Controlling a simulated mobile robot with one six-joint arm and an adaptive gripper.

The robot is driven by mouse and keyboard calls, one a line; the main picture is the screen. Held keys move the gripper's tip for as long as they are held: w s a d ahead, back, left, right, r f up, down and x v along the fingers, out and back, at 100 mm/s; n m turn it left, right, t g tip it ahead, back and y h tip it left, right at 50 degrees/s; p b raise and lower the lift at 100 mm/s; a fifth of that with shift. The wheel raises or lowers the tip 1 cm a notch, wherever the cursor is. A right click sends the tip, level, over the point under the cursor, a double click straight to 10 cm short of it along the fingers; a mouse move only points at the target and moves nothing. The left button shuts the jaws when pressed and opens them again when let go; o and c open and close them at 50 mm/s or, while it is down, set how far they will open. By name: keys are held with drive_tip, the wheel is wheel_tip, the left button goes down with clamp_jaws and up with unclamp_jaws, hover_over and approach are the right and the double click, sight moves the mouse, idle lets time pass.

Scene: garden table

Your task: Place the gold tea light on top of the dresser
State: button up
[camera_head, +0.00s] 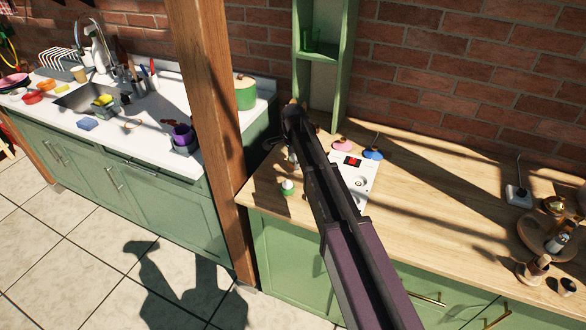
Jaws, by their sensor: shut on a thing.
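My dark arm reaches from the bottom right up over the wooden counter. My gripper (283,147) shows only in part at the far end of the arm, low over the counter's left end. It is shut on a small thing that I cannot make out. I cannot see a gold tea light clearly anywhere. No piece is plainly marked as the dresser. A tall narrow green shelf unit (347,50) stands against the brick wall behind the counter, with a green glass-like thing (313,45) on its shelf.
The wooden counter (445,205) holds a green-and-white jar (288,187), a white panel (355,185), pink and blue pieces, and a round wooden tray (530,245) at right. A wooden post (205,100) stands left of my gripper. Beyond is a white sink counter (155,115). The counter's middle right is clear.

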drive_tip(key=shift+f+b, duration=0.85)
drive_tip(key=shift+f, duration=0.3)
drive_tip(key=shift+f, duration=0.2)
drive_tip(key=o, duration=1.1)
drive_tip(key=shift+r, duration=0.25)
wheel_tip(320, 180, up, 12)
drive_tip(key=p, duration=1.2)
